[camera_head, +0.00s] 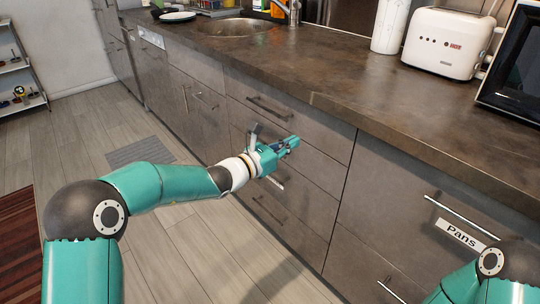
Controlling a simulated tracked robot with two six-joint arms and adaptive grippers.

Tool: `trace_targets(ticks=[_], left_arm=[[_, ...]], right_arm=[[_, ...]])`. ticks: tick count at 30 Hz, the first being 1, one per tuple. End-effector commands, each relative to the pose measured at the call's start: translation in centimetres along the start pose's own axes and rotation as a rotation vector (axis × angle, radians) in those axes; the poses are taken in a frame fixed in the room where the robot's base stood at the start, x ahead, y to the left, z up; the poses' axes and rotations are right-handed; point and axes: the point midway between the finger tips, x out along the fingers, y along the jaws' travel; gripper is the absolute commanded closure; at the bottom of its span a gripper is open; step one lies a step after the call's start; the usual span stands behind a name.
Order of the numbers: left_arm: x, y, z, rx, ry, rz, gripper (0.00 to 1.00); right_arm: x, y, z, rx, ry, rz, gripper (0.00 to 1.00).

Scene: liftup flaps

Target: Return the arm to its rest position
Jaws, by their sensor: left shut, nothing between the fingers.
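My left arm comes in from the left, teal and grey, stretched toward the kitchen drawers. My left gripper (289,146) is shut and empty in front of the drawer fronts (310,180) below the counter; I cannot tell whether it touches them. Part of my right arm (490,275) shows at the lower right corner. Its gripper is outside the view.
A dark counter (350,85) with a sink (238,27) runs along the drawers. A white toaster (447,42), a white cylinder (390,25) and a black microwave (515,70) stand on it. A drawer labelled "Pans" (460,235) is at right. Wooden floor (215,245) is open below.

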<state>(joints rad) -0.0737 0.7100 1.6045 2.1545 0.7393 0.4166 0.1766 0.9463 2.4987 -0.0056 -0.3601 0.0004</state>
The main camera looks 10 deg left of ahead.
Motion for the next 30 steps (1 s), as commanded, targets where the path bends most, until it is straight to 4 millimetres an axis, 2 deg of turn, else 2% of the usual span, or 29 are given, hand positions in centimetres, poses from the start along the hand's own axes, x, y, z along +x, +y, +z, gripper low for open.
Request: trace_targets(ticks=[3,6,11,14,17,20,23,24,26,27,29,30], left_arm=[[-2.6,0.1,0.1,0.0,0.001,0.002,1.0],[-4.1,0.1,0.1,0.001,0.001,0.002,1.0],[-5.6,0.2,-0.1,0.0,0.003,0.004,1.0],[-6.1,0.8,-1.6,-0.016,0.021,0.012,1.0],[-6.5,0.5,-5.2,-0.056,0.073,0.004,1.0],[-7.6,-2.1,-10.1,-0.061,0.172,-0.073,1.0],[-9.6,-5.8,-16.0,-0.029,0.318,-0.192,1.0],[-10.8,-7.4,-18.4,-0.007,0.381,-0.248,1.0],[-12.9,-9.8,-21.7,0.034,0.472,-0.338,1.0],[-14.5,-11.4,-23.8,0.068,0.531,-0.403,1.0],[-17.2,-13.7,-26.8,0.125,0.615,-0.506,1.0],[-19.2,-15.2,-28.7,0.173,0.668,-0.579,1.0]], right_arm=[[-0.3,-0.1,0.0,0.0,0.0,0.0,0.27],[-0.4,-0.1,0.0,0.0,0.0,0.0,0.27],[-0.5,-0.2,0.0,0.0,0.0,0.0,0.27],[-0.4,-0.2,0.0,0.0,-0.001,0.0,0.27],[-0.4,-0.2,0.0,0.0,-0.001,0.0,0.27],[-0.4,-0.2,0.0,0.0,-0.001,0.0,0.27],[-0.4,-0.2,0.0,0.0,-0.001,0.0,0.27],[-0.4,-0.2,0.0,0.0,-0.001,0.0,0.27],[-0.4,-0.2,0.0,0.0,-0.001,0.0,0.27],[-0.4,-0.2,0.0,0.0,-0.001,0.0,0.27],[-0.4,-0.2,0.0,0.0,-0.001,0.0,0.27],[-0.4,-0.2,0.0,0.0,-0.001,0.0,0.27]])
